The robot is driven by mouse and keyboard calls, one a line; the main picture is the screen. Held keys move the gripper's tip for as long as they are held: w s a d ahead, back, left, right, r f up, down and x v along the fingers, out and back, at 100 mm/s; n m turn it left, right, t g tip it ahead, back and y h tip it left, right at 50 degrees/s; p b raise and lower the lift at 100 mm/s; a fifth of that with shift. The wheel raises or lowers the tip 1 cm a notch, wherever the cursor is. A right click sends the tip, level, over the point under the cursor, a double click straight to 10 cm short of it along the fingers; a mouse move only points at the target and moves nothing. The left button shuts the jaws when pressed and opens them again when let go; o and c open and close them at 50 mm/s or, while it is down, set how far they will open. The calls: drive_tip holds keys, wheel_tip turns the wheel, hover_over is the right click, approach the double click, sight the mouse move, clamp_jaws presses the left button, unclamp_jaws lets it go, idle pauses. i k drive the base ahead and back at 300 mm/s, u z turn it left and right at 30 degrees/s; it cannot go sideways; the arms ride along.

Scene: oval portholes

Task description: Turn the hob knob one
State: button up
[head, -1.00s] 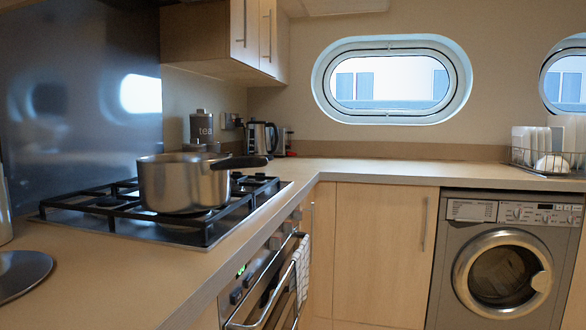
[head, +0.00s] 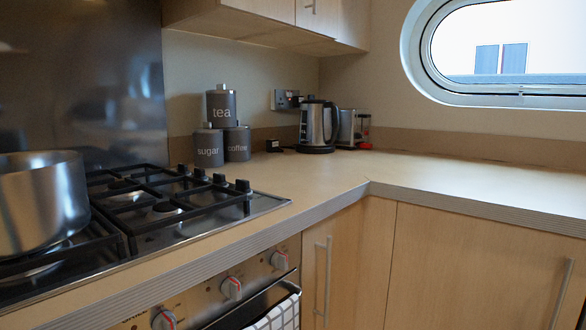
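The gas hob (head: 270,204) is set in the counter at the left, with black pan supports. Several small black hob knobs (head: 219,179) stand in a row along its far right edge. The nearest of these is a black knob (head: 242,186) by the hob's right corner. I cannot read any marking that tells which one is knob one. My gripper is not in view.
A steel pot (head: 40,200) sits on the hob's left side. Oven knobs (head: 231,288) with red marks are on the front panel, above a towel (head: 275,315). Canisters (head: 237,143), a kettle (head: 318,126) and a toaster (head: 353,128) stand behind. The right counter (head: 470,185) is clear.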

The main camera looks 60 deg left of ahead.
sight(243, 186)
drive_tip(key=u, duration=0.55)
drive_tip(key=i, duration=1.15)
drive_tip(key=u, duration=1)
